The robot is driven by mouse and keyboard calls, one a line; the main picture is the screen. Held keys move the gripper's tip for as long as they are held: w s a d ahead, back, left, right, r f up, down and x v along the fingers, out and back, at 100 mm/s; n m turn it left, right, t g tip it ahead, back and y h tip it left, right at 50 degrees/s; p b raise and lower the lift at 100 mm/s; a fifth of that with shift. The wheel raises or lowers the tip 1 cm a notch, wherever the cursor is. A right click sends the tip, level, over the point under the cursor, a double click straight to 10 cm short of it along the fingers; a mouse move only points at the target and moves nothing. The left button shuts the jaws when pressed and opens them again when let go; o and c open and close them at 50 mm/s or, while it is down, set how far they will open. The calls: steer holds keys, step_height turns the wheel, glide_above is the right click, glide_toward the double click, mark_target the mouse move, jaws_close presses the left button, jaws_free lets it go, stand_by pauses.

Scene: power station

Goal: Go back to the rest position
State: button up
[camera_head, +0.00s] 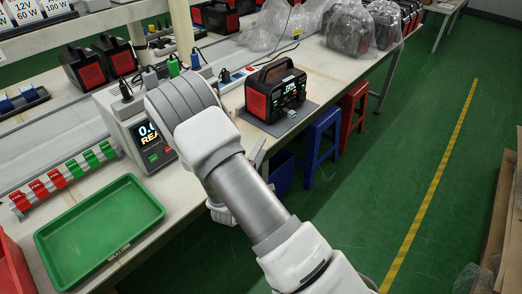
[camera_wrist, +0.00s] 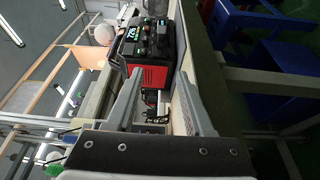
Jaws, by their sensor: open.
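My arm reaches up across the middle of the head view and hides most of my gripper there. In the wrist view my gripper (camera_wrist: 161,72) has its two grey fingers spread apart with nothing held between them. A black and red power station (camera_head: 278,92) with a lit display stands upright on a grey mat (camera_head: 305,110) on the workbench. It also shows in the wrist view (camera_wrist: 150,45), turned sideways, beyond the fingertips and apart from them.
The workbench (camera_head: 180,205) carries a tester (camera_head: 150,138) with a lit screen, a green tray (camera_head: 98,225) that is empty, and red and green tags. Bagged units (camera_head: 350,30) stand at the back. A blue stool (camera_head: 320,135) and a red stool (camera_head: 353,105) stand beside the bench. Green floor lies open to the right.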

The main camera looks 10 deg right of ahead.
steer(key=shift+r, duration=0.1)
steer(key=s+d+r+m+g+h, duration=0.5)
steer(key=s+d+r+m+g, duration=0.25)
steer(key=d+r, duration=0.3)
steer(key=s+d+r+m+g+y, duration=0.1)
steer(key=s+r+m+g+y, duration=0.1)
steer(key=s+r+g, duration=0.3)
steer(key=s+d+r+m+g+y, duration=0.1)
steer(key=s+m+g+y, duration=0.15)
steer(key=s, duration=0.55)
steer(key=s+a+r+t+y, duration=0.65)
steer(key=s+a+y, duration=0.3)
steer(key=a, duration=0.35)
step_height(320, 180, up, 13)
steer(key=y+p, duration=0.1)
steer(key=p, duration=1.1)
steer(key=shift+w+f+n+g, duration=0.2)
steer(key=shift+w+n+g, duration=0.2)
steer(key=shift+g, duration=0.05)
